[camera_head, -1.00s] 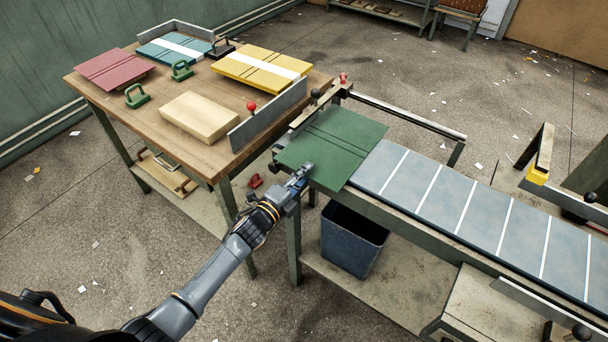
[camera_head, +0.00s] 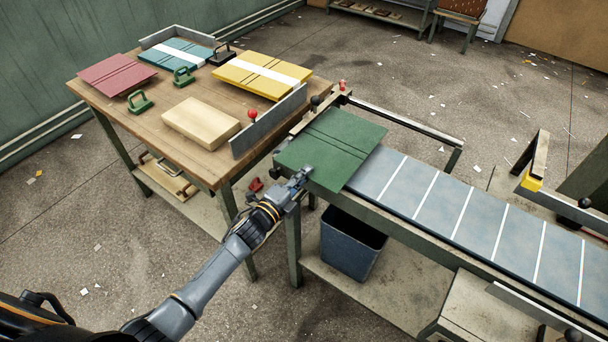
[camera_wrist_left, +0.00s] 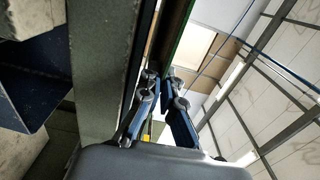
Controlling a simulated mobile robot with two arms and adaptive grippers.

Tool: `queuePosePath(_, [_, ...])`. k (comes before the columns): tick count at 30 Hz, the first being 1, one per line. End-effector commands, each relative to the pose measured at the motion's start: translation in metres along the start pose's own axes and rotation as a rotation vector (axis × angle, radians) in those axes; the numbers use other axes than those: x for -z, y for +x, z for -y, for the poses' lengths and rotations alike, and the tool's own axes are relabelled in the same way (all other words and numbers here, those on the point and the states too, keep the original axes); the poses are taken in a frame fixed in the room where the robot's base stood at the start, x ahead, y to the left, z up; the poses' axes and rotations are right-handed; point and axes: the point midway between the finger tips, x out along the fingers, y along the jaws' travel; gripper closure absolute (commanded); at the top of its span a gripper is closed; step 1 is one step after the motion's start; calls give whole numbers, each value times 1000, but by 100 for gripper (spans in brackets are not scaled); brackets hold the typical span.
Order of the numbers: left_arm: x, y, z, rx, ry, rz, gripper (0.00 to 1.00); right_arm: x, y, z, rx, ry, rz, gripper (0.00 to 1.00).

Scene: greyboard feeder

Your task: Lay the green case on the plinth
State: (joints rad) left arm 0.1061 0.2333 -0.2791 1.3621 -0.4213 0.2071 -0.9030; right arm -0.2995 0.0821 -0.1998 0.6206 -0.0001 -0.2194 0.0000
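The green case (camera_head: 333,145) is a flat, scored board at the left end of the feeder belt, overhanging its near edge. My left gripper (camera_head: 300,177) is at the case's near left edge, its fingers closed on that edge. In the left wrist view the fingers (camera_wrist_left: 163,88) lie on either side of the thin green case edge (camera_wrist_left: 182,40). Whether the case still touches the belt is hard to tell. The plinth (camera_head: 201,122), a pale wooden block, sits bare on the front of the wooden table, left of the case. My right gripper is not in view.
On the table (camera_head: 140,118) lie a red case (camera_head: 117,74), a teal case (camera_head: 174,54), a yellow case (camera_head: 262,76) and green-handled weights (camera_head: 139,101). A grey upright plate (camera_head: 268,121) with a red knob stands between plinth and feeder (camera_head: 450,205). A blue bin (camera_head: 350,245) stands below.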

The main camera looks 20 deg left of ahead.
Motion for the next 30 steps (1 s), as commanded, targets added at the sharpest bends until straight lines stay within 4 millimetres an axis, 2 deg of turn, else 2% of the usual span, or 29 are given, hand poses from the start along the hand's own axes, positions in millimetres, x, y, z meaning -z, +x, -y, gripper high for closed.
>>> queuePosePath(5, [0,-7,5,1,0,0,100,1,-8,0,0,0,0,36])
queuePosePath(15, [0,-56,25,2,3,0,100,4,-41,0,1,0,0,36])
queuePosePath(30, [0,-125,51,8,3,-1,100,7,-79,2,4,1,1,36])
